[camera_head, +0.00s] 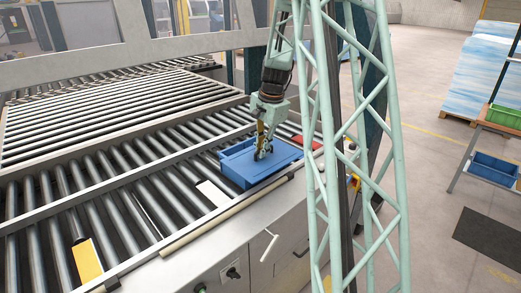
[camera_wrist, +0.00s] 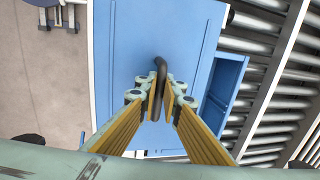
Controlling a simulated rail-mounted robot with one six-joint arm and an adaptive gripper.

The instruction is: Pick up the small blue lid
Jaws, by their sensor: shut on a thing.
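The small blue lid (camera_head: 282,155) is a flat blue panel over a blue box (camera_head: 235,172) on the roller conveyor. In the wrist view the lid (camera_wrist: 190,50) fills the middle, with a dark curved handle (camera_wrist: 159,68) on it. My gripper (camera_head: 263,152) points down at the lid and is shut on this handle; the fingertips (camera_wrist: 160,100) are on either side of it. Part of the box (camera_wrist: 226,85) shows past the lid's right edge, so the lid does not cover it fully. I cannot tell whether the lid touches the box.
Rollers (camera_head: 110,165) run left and behind. A white piece (camera_head: 213,193) and a yellow piece (camera_head: 87,262) lie on the conveyor, and a red piece (camera_head: 307,142) is beside the box. At the right, a rack holds a green bin (camera_head: 505,116) and a blue bin (camera_head: 493,168).

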